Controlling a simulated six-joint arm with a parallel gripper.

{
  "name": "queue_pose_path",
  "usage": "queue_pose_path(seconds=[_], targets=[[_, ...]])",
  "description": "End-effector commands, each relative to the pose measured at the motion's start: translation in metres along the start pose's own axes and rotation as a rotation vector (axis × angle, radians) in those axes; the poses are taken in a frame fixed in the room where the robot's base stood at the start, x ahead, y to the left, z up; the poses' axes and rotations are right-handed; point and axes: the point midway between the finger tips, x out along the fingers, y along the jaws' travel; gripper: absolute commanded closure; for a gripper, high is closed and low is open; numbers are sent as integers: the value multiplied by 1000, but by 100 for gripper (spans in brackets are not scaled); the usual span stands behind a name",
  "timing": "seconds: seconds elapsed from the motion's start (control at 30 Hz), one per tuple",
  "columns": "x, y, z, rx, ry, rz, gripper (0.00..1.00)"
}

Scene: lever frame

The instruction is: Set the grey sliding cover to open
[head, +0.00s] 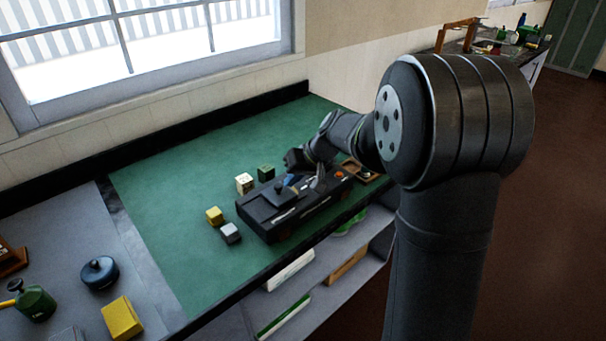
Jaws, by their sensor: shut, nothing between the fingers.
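A dark box (311,213) stands on the green worktop near its front edge. On its left part is a dark grey plate with a raised knob, which looks like the sliding cover (265,205). How far it is slid is too small to tell. My gripper (317,184) is over the middle of the box, to the right of the cover and apart from its knob. It looks shut and empty. It is small here, and I cannot tell whether it touches the box. A small blue part (292,180) shows beside it.
Yellow (214,216), grey (231,233), cream (244,183) and green (265,173) blocks stand left of and behind the box. A brown tray (367,174) lies at its right. The green worktop (175,220) is clear at left.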

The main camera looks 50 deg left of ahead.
Motion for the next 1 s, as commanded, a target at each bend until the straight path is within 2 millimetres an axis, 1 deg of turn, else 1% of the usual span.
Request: queue_pose_path(seconds=[0.37,0.47,0.6,0.7,0.8,1.0], targets=[[1,-3,0,0,0,0,100],[4,-13,5,-3,0,-1,100],[10,-39,17,-4,0,-1,100],[14,-52,24,-2,-1,-1,100],[15,-58,26,-2,0,-1,100],[16,-59,28,-1,-2,-3,100]])
